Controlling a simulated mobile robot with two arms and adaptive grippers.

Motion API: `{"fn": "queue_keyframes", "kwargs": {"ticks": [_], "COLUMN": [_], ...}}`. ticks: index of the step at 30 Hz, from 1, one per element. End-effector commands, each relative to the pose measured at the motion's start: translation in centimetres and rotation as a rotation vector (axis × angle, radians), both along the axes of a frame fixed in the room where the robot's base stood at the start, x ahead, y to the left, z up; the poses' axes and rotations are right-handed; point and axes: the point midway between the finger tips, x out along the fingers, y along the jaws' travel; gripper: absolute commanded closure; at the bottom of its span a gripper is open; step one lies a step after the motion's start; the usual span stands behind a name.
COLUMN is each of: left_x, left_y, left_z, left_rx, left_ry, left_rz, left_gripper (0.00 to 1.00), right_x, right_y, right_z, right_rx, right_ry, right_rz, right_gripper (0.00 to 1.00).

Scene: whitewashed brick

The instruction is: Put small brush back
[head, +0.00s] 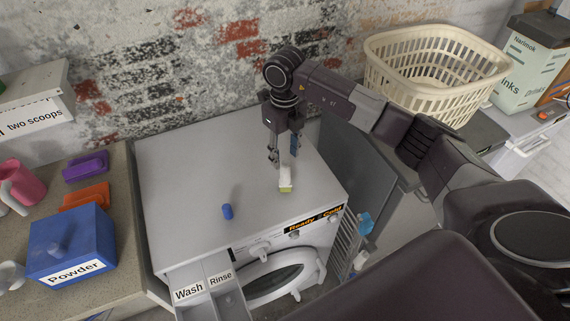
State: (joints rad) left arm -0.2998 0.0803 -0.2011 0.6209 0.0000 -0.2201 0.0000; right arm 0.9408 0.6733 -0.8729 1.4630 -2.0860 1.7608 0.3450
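A small brush (286,180), white with a yellow-green end, hangs upright between the fingertips of my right gripper (283,156), over the top of the white washing machine (190,180). The gripper points down and looks shut on the brush. The brush's upper part is partly hidden by the fingers. I cannot tell whether its lower end touches the machine top. My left gripper is not in view.
A small blue cylinder (227,211) stands on the machine top. The detergent drawer (205,289) is pulled out in front. A cream laundry basket (436,95) stands right. The left counter holds a blue powder box (70,240), purple (86,167) and orange (85,197) items.

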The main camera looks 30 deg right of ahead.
Motion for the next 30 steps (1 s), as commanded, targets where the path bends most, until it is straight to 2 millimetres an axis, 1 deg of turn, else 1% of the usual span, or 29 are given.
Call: {"fn": "queue_keyframes", "kwargs": {"ticks": [1, 3, 6, 9, 12, 17, 30], "left_x": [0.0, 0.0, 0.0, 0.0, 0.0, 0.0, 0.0], "left_y": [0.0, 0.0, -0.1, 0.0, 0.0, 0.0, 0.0], "left_z": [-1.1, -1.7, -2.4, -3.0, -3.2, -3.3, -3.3], "left_rx": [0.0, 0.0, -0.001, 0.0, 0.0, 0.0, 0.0], "left_ry": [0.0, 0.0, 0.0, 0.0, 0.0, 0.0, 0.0], "left_rz": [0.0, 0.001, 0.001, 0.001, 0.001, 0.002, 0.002], "left_gripper": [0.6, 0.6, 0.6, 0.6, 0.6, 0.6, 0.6], "right_x": [0.2, 0.2, 0.2, 0.1, 0.1, 0.0, 0.0], "right_y": [0.0, 0.0, 0.0, 0.0, 0.0, 0.0, 0.0], "right_z": [0.8, 2.4, 4.5, 6.2, 7.3, 8.1, 8.1], "right_rx": [-0.001, 0.0, -0.001, 0.0, 0.001, 0.0, 0.001], "right_ry": [-0.007, -0.007, -0.006, -0.005, -0.003, 0.0, 0.0], "right_rz": [0.001, 0.001, -0.001, 0.0, 0.0, 0.0, 0.0], "right_gripper": [0.61, 0.61, 0.61, 0.61, 0.61, 0.61, 0.61]}}
